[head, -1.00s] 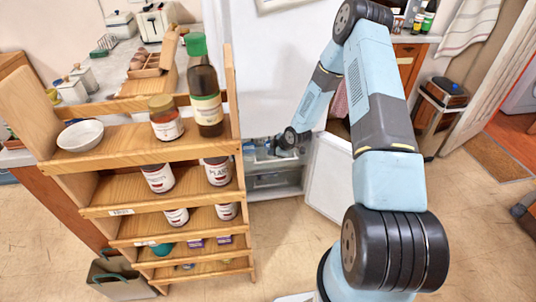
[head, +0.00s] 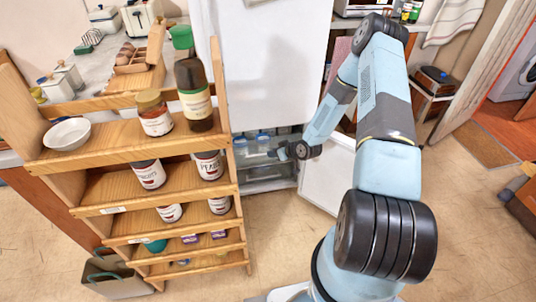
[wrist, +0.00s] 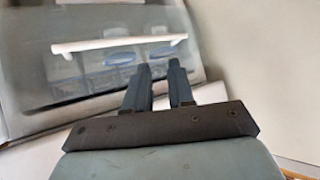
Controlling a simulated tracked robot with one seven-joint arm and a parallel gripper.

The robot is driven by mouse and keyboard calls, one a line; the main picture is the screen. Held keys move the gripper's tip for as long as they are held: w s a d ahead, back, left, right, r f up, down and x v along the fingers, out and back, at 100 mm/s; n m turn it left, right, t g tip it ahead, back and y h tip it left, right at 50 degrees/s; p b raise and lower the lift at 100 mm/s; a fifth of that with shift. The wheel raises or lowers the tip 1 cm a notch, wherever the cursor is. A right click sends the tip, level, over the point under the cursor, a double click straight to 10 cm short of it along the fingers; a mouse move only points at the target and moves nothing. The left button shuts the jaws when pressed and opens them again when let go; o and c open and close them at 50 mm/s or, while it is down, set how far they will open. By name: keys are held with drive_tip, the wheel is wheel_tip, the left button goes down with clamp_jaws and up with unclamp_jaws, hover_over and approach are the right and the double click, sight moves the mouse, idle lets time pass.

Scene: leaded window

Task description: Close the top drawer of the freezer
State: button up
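The white freezer (head: 270,60) stands behind the shelf rack, with its low compartment open and the door (head: 325,175) swung out to the right. The top drawer (head: 250,150) shows in the compartment, partly hidden by the rack, with blue-lidded containers inside. In the wrist view the drawer (wrist: 60,90) has a clear front, a white strip (wrist: 120,43) across it and blurred blue-lidded containers behind. My gripper (head: 277,153) is at the drawer's right part. In the wrist view my gripper (wrist: 159,68) has two dark fingers with a gap and nothing between them. I cannot tell whether they touch the drawer.
A wooden rack (head: 120,158) with jars, a bottle and a white bowl (head: 67,134) stands close on the left. A lower drawer (head: 265,172) sits below the top one. A grey bin (head: 115,280) is by the rack. Bare floor lies between rack and my base.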

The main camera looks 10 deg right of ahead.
drive_tip(key=s+d+f+m+t, duration=0.2)
drive_tip(key=f+m+t, duration=0.1)
drive_tip(key=m, duration=0.7)
drive_tip(key=s+d+f+m+t, duration=0.2)
drive_tip(key=f+m+t, duration=0.1)
drive_tip(key=m, duration=0.7)
drive_tip(key=x, duration=1.3)
drive_tip(key=shift+w+a+r, duration=0.1)
drive_tip(key=shift+w, duration=0.2)
clamp_jaws()
